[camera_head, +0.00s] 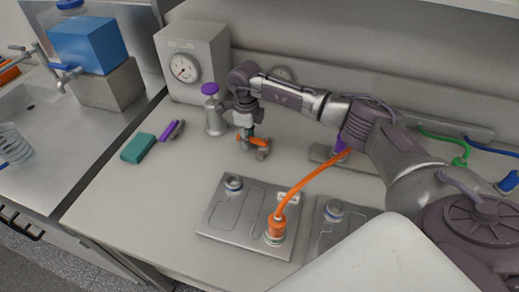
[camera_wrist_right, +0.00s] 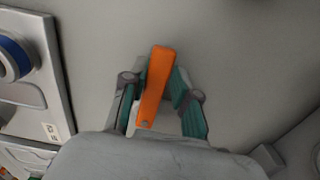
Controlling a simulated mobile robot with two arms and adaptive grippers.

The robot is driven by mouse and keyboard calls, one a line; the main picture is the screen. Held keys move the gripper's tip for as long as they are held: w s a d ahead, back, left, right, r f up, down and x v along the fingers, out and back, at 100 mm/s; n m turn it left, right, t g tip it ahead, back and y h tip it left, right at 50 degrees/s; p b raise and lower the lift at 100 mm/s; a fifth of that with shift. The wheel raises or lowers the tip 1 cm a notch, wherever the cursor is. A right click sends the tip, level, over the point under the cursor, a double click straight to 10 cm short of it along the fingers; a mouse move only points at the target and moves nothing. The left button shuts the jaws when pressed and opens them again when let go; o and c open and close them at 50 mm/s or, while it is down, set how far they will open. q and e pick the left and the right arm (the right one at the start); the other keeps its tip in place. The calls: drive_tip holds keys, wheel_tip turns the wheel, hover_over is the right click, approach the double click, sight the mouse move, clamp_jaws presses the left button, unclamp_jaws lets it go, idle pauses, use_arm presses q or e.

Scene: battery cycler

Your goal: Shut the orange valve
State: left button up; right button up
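The orange valve handle (camera_head: 260,142) sits on a small grey valve body (camera_head: 262,154) on the bench, left of centre in the head view. My right gripper (camera_head: 247,135) points down at the handle's left end. In the right wrist view the orange handle (camera_wrist_right: 156,85) lies between the two teal-padded fingers of my right gripper (camera_wrist_right: 161,85). The fingers look spread, with a gap beside the handle; contact at the tips is hard to tell. My left gripper is in neither view.
A grey bottle with a purple knob (camera_head: 213,110) stands close left of the gripper. A gauge box (camera_head: 192,62) is behind it. A metal plate (camera_head: 222,214) with an orange cable (camera_head: 310,178) lies in front.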

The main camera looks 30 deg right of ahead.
drive_tip(key=shift+o, duration=0.2)
drive_tip(key=shift+w+d, duration=0.1)
drive_tip(key=shift+d, duration=0.05)
drive_tip(key=shift+w+r+p, duration=0.1)
drive_tip(key=shift+r+p, duration=2.2)
drive_tip(key=shift+r, duration=1.7)
drive_tip(key=shift+d, duration=0.1)
